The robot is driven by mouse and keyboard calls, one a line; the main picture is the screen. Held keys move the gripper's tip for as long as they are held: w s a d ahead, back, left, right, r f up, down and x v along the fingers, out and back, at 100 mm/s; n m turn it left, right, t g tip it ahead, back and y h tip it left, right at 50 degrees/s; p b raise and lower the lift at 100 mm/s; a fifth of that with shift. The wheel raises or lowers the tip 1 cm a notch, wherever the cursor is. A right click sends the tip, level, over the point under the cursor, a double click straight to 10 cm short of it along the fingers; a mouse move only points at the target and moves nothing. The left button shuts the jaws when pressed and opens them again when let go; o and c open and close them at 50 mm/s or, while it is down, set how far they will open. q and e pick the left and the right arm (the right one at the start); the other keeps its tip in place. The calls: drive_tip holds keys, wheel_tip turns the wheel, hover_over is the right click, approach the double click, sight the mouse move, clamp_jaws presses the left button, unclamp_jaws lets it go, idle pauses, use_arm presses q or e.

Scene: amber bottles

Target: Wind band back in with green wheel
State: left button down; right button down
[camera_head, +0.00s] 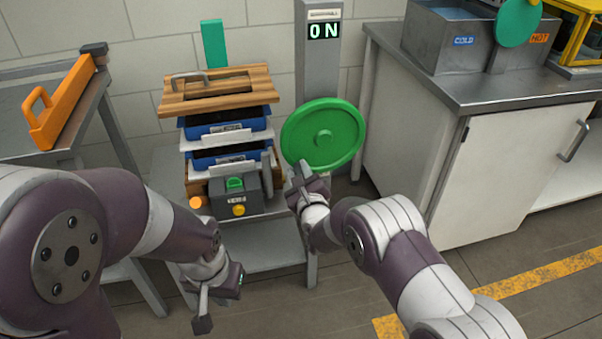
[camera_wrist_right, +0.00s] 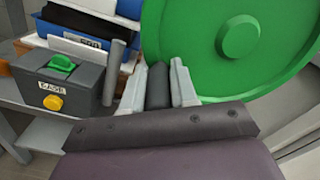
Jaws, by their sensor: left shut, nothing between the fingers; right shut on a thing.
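The green wheel (camera_head: 323,135) is a large round disc with a raised hub, below the grey post with the ON display (camera_head: 324,31). It also fills the upper right of the right wrist view (camera_wrist_right: 240,40). My right gripper (camera_head: 303,172) is at the wheel's lower left edge. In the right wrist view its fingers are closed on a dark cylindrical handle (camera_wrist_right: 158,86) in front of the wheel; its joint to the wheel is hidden. My left gripper (camera_head: 203,322) hangs low at the front left, shut and empty, away from the wheel. I cannot make out the band.
Left of the wheel, a cart carries stacked blue bins (camera_head: 222,126), a wooden board (camera_head: 217,92) and a dark box with an orange knob (camera_head: 236,197). A metal counter (camera_head: 490,88) stands right. An orange-handled tool (camera_head: 65,105) lies on the left table.

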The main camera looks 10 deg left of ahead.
drive_tip(key=shift+a+r, duration=0.1)
drive_tip(key=shift+r, duration=0.05)
drive_tip(key=c, duration=0.9)
unclamp_jaws()
drive_tip(key=p+v, duration=0.1)
drive_tip(key=v, duration=1.1)
drive_tip(key=shift+s, duration=0.35)
